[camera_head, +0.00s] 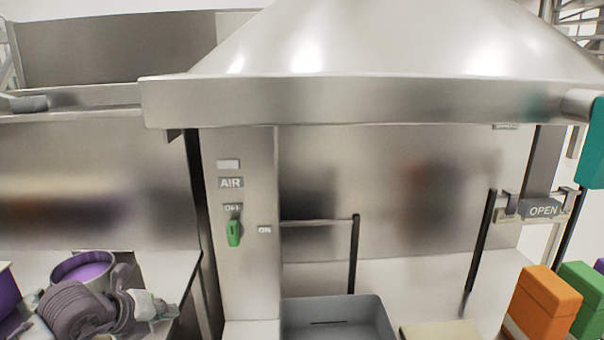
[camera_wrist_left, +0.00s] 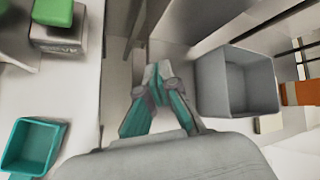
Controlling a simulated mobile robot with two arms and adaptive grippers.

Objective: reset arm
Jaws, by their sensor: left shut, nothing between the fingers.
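My left gripper (camera_head: 160,306) is at the lower left of the head view, in front of the steel counter and beside a purple-filled pot. Its fingers are closed together with nothing between them. In the left wrist view the gripper (camera_wrist_left: 158,72) shows teal-sided fingers meeting at the tips. A grey bin (camera_wrist_left: 235,115) lies to the right of the fingers in that view, apart from them. The same kind of grey bin (camera_head: 337,318) shows at the bottom middle of the head view. My right gripper does not show.
A hood (camera_head: 370,100) and a panel with a green AIR switch (camera_head: 234,233) stand ahead. The pot (camera_head: 85,270) is close to my left arm. Orange (camera_head: 545,303) and green (camera_head: 585,290) boxes are at right. A teal bin (camera_wrist_left: 33,148) shows in the wrist view.

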